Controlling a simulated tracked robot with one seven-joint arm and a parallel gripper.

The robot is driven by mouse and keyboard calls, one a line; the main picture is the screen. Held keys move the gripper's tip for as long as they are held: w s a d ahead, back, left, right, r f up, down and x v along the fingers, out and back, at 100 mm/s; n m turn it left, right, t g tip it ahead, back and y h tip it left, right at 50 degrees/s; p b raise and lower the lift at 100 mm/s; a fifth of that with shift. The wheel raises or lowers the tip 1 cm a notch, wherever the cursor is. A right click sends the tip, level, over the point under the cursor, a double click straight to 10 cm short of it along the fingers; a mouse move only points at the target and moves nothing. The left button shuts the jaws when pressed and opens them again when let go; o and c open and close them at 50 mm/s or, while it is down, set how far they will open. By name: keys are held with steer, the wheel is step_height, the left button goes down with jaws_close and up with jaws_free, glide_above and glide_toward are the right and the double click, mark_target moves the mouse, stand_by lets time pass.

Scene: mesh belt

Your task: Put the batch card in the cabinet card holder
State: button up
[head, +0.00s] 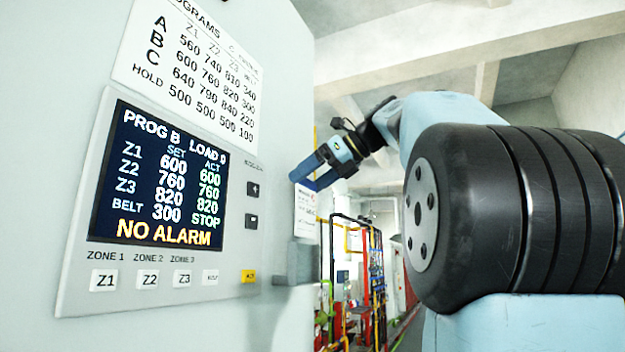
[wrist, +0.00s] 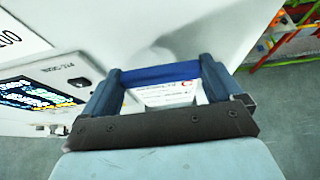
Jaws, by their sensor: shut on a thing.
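My gripper (head: 318,170) is raised by the right edge of the cabinet (head: 60,150). In the wrist view its two blue fingers (wrist: 160,80) stand apart, with a dark blue strip between their tips. I take this strip for the batch card (wrist: 160,73), gripped by its ends and seen nearly edge-on. A white printed sheet with a red mark (wrist: 165,94) shows through the gap between the fingers. It seems to be the printed sheet (head: 306,208) just below my gripper in the head view. I cannot clearly make out the card holder.
A grey block (head: 300,262) juts from the cabinet's right edge below my gripper. The control panel (head: 75,235) with its lit screen is to the left, under a program chart (head: 190,75). Coloured pipework (head: 365,270) stands farther back.

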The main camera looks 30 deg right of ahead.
mark_target(307, 221)
steer(key=shift+f, duration=4.5)
stand_by(0.7)
steer(key=o, duration=1)
steer(key=v, duration=1.3)
steer(key=shift+s+d+r, duration=0.2)
steer(key=shift+s+d, duration=0.05)
steer(key=shift+s, duration=0.05)
